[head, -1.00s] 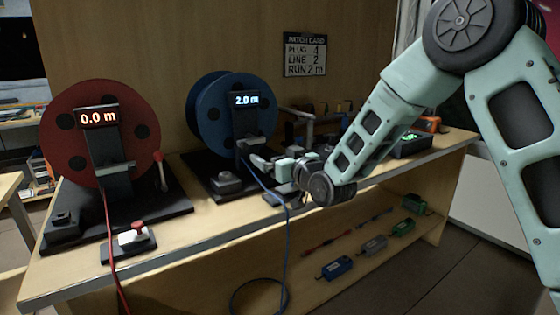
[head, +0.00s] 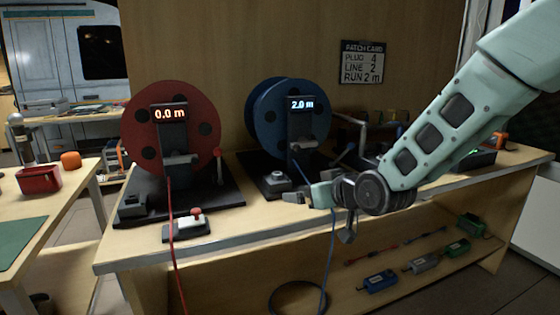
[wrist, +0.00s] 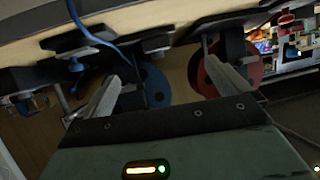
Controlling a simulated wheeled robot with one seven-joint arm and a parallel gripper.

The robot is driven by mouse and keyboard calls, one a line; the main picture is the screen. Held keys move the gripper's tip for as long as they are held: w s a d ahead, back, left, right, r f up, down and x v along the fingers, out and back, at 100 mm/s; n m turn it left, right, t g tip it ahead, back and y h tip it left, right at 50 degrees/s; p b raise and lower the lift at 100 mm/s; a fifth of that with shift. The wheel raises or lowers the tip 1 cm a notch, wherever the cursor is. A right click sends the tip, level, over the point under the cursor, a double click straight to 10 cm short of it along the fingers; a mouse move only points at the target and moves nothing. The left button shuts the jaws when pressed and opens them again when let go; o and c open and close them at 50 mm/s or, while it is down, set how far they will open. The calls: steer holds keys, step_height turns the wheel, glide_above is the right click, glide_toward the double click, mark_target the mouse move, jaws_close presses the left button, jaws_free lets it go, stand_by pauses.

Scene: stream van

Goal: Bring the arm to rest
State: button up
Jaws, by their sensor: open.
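My gripper (head: 298,197) is over the front of the workbench (head: 262,234) in the head view, before the blue reel (head: 262,115), pointing left. Its fingers stand apart with nothing between them in the wrist view (wrist: 162,70). My arm reaches in from the upper right, bent at the wrist. The blue reel's display (head: 302,104) reads 2.0 m, and a blue cable (head: 331,255) hangs over the bench edge from it. The red reel (head: 148,128) at left reads 0.0 m. In the wrist view the scene is turned over, with the blue reel (wrist: 155,84) and red reel (wrist: 238,66) beyond the fingers.
A patch card (head: 361,62) on the back panel reads plug 4, line 2, run 2 m. A red-topped switch box (head: 190,226) sits at the bench front. Several small connector boxes lie on the lower shelf (head: 342,297). Another table (head: 62,205) with a red bin (head: 39,180) stands left.

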steer(key=s+a+f+n+g+h, duration=0.1)
steer(key=s+f+g, duration=0.15)
steer(key=s, duration=0.65)
steer(key=s+a+f+g+h, duration=0.1)
steer(key=s+g, duration=0.3)
steer(key=s, duration=0.5)
steer(key=s+d+f+n+g+h, duration=0.1)
steer(key=s+d+g+h, duration=0.15)
steer(key=s, duration=0.65)
steer(key=s+d+n+g+h, duration=0.1)
steer(key=s+d+g, duration=0.2)
steer(key=s, duration=0.6)
step_height(320, 180, up, 17)
steer(key=p, duration=1.7)
steer(key=shift+s+d+m, duration=0.15)
steer(key=shift+m, duration=0.15)
steer(key=shift+f, duration=0.1)
